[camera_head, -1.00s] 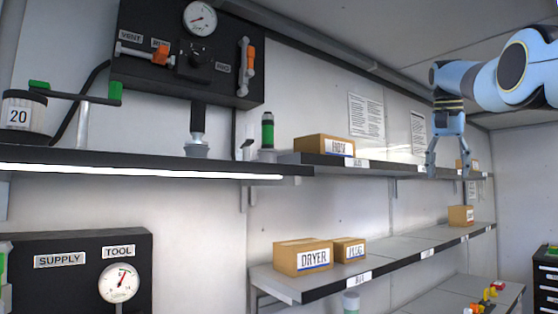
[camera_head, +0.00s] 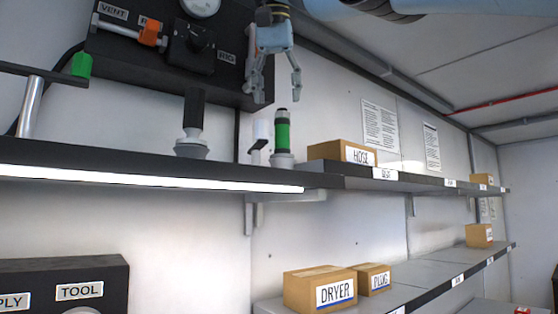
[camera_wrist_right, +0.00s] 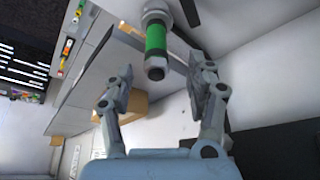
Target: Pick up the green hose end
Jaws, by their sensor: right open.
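The green hose end (camera_head: 282,135) is a green cylinder with a dark tip, standing upright in a grey base at the right end of the upper left shelf. My right gripper (camera_head: 272,98) is open and empty, pointing down just above it and slightly to its left in the head view. In the right wrist view the hose end (camera_wrist_right: 156,42) shows between and beyond the open fingers (camera_wrist_right: 162,98), with its dark tip toward me. The fingers do not touch it. My left gripper is not in view.
A black panel (camera_head: 165,60) with a gauge and valves is on the wall behind. A dark post (camera_head: 193,115) stands left of the hose end. A HOSE box (camera_head: 340,152) sits to its right on the shelf. DRYER (camera_head: 320,290) and PLUG (camera_head: 374,278) boxes are below.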

